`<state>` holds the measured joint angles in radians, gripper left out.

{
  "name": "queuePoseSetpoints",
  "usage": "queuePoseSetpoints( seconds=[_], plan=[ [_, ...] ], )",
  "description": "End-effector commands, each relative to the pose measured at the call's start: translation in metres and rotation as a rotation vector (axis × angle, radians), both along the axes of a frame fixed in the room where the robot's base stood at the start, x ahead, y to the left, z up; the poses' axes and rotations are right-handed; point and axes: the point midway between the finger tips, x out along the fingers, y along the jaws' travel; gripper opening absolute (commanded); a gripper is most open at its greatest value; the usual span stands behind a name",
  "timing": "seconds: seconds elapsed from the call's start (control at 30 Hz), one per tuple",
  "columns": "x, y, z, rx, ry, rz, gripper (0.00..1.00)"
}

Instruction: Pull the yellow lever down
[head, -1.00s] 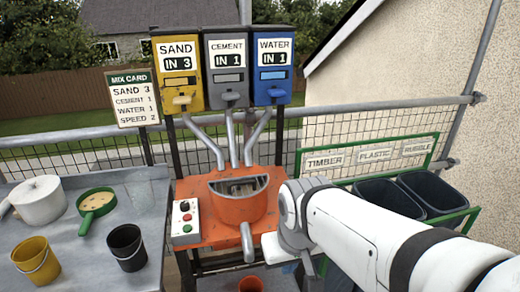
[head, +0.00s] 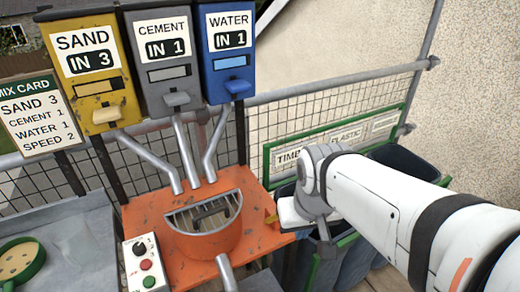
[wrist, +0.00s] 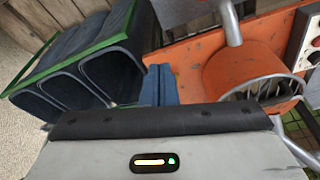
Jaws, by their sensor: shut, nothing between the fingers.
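The yellow lever (head: 105,114) is a small tab under the front of the yellow sand dispenser (head: 88,70), at the upper left of the head view. It sticks out forward. My gripper (wrist: 159,86) shows in the wrist view as two blue fingers close together, with nothing between them. In the head view, my wrist and the gripper's white body are right of the orange mixer, well to the right of the lever and lower in the picture. The gripper is apart from the lever. The fingertips are hard to make out in the head view, and the wrist view does not show the lever.
Grey cement (head: 160,62) and blue water (head: 231,52) dispensers hang beside the sand one, with pipes to the orange mixer (head: 207,238). A control box (head: 146,264) stands at its left. Dark bins (wrist: 88,60) stand at the right in the head view. A mesh railing runs behind.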

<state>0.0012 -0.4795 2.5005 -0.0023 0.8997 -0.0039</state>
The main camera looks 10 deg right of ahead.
Motion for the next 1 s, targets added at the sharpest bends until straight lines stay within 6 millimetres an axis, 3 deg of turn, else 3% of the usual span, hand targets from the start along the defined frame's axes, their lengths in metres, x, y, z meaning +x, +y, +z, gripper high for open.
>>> queuePoseSetpoints(
  seconds=[0.13, 0.17, 0.4, 0.6, 0.7, 1.0],
  plan=[
    [0.014, 0.001, 0.013, -0.006, 0.029, 0.021, 0.0],
    [0.02, -0.011, 0.018, -0.007, 0.04, 0.032, 0.0],
    [0.094, -0.009, 0.06, -0.033, 0.189, 0.149, 0.0],
    [0.153, 0.0, 0.073, -0.052, 0.31, 0.245, 0.0],
    [0.173, 0.004, 0.073, -0.058, 0.352, 0.277, 0.0],
    [0.191, 0.007, 0.07, -0.062, 0.392, 0.311, 0.0]
  ],
)
